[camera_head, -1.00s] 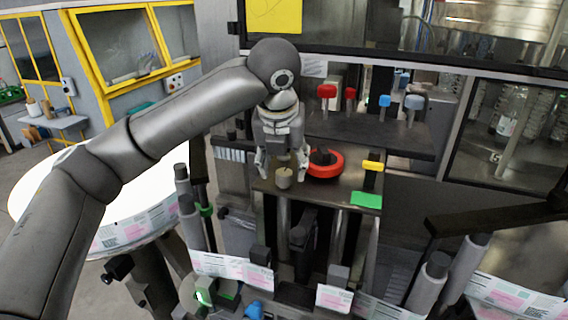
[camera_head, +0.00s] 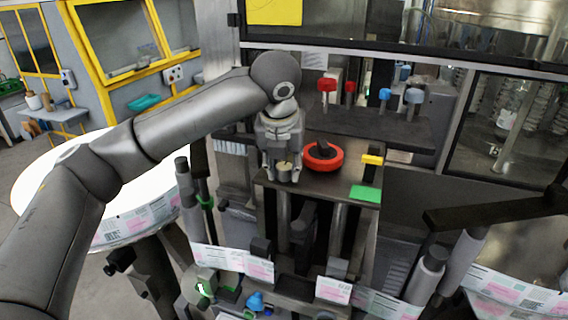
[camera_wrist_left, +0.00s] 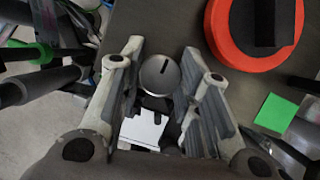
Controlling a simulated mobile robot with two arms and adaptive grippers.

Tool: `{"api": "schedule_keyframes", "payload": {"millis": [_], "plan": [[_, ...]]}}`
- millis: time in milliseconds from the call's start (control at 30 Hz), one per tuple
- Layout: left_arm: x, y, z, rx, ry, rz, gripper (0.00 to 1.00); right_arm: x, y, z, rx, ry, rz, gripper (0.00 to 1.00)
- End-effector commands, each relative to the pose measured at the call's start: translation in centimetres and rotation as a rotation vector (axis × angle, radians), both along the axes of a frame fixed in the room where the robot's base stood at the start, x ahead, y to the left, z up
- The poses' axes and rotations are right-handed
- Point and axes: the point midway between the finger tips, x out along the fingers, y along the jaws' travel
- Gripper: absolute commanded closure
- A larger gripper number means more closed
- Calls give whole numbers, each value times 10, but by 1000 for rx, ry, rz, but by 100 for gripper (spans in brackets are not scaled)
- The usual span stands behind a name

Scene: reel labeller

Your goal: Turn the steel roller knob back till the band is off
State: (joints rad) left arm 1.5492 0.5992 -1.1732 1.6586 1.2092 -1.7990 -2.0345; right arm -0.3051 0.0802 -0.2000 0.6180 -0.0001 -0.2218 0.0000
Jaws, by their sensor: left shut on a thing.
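The steel roller knob (camera_head: 284,167) is a short round cylinder on the dark machine top, left of the red round knob. In the left wrist view its round top (camera_wrist_left: 160,75) carries a dark slot, pointing roughly up the picture and leaning slightly right. My left gripper (camera_head: 283,175) comes down from above with a finger on each side of the knob, shut on it. The fingers (camera_wrist_left: 162,58) also flank it in the left wrist view. I cannot tell which part is the band. My right gripper is not in view.
A red round knob with a black grip (camera_head: 323,157) stands close to the right. A yellow block (camera_head: 372,160) and a green plate (camera_head: 365,193) lie further right. Red and blue knobs (camera_head: 385,95) stand on a shelf behind. Label strips and rollers (camera_head: 428,272) are in front.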

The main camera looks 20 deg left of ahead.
Motion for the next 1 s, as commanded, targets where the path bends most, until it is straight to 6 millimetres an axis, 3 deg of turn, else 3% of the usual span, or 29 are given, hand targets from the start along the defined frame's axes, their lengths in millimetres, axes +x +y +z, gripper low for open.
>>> {"api": "schedule_keyframes", "payload": {"millis": [367, 1000], "plan": [[0, -1, 1, 0, 1, 117, 93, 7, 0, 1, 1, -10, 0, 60], [2, -3, 2, 2, -4, 698, 93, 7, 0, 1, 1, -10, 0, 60]]}}
